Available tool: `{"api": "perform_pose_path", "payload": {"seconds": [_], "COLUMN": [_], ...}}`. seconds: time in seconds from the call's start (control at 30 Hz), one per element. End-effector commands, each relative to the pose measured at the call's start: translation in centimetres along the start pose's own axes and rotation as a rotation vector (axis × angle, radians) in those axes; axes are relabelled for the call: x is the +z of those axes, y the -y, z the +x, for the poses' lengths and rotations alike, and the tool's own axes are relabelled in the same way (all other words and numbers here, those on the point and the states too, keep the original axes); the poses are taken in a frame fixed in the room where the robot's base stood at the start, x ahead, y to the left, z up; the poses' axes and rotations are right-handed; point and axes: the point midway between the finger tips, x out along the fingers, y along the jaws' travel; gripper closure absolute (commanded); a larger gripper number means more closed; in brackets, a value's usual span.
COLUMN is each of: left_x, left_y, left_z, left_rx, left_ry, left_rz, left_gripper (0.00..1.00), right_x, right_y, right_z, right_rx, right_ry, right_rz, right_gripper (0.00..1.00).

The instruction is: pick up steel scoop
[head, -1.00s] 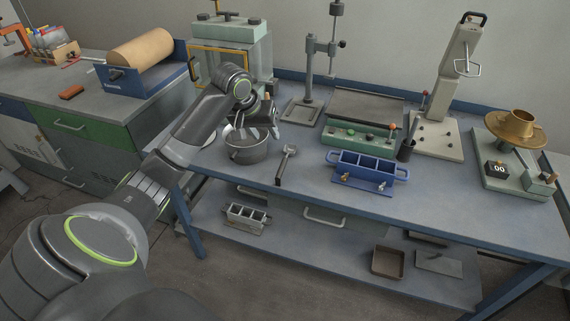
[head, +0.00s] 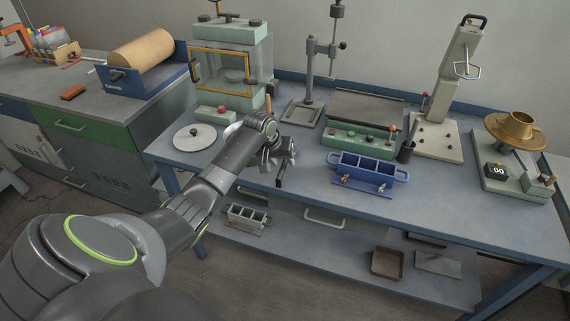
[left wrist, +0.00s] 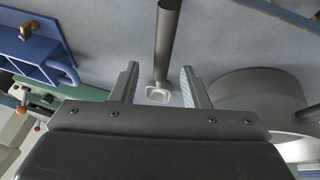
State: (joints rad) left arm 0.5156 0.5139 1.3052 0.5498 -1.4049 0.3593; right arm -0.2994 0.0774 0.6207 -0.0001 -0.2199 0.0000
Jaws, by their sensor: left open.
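The steel scoop lies on the blue-grey bench; in the head view only part of its handle (head: 279,182) shows below my gripper. In the left wrist view its dark handle (left wrist: 166,42) runs up from the small pale scoop head, which lies between my fingers as seen from there. My left gripper (head: 279,156) is open above the scoop; its two fingers (left wrist: 160,70) stand to either side in the wrist view, with nothing held. Whether they touch the scoop I cannot tell. My right gripper is not in view.
A blue three-cell mould (head: 362,169) stands right of the scoop. A round pale plate (head: 194,138) lies at left. The bench front edge is near.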

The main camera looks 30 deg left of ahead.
Motion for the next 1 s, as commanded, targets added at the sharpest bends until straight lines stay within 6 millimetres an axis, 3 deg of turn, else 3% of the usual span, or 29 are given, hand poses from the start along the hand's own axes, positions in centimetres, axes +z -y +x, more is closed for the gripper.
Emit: {"api": "perform_pose_path", "payload": {"seconds": [0.2, 0.43, 0.77, 1.0], "left_x": [0.0, 0.0, 0.0, 0.0], "left_y": [0.1, 0.1, 0.1, 0.1], "left_z": [1.7, 1.7, 1.7, 1.7], "left_rx": [-0.002, -0.002, -0.002, -0.002], "left_ry": [0.0, -0.001, -0.001, -0.002], "left_rz": [0.001, 0.001, 0.001, 0.001], "left_gripper": [0.58, 0.58, 1.0, 1.0], "right_x": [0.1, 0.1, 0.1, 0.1], "right_y": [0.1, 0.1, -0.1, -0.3], "right_z": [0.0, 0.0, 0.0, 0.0], "right_rx": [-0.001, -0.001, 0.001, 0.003], "right_ry": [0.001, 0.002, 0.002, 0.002], "right_rz": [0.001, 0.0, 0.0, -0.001], "right_gripper": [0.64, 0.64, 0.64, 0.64]}}
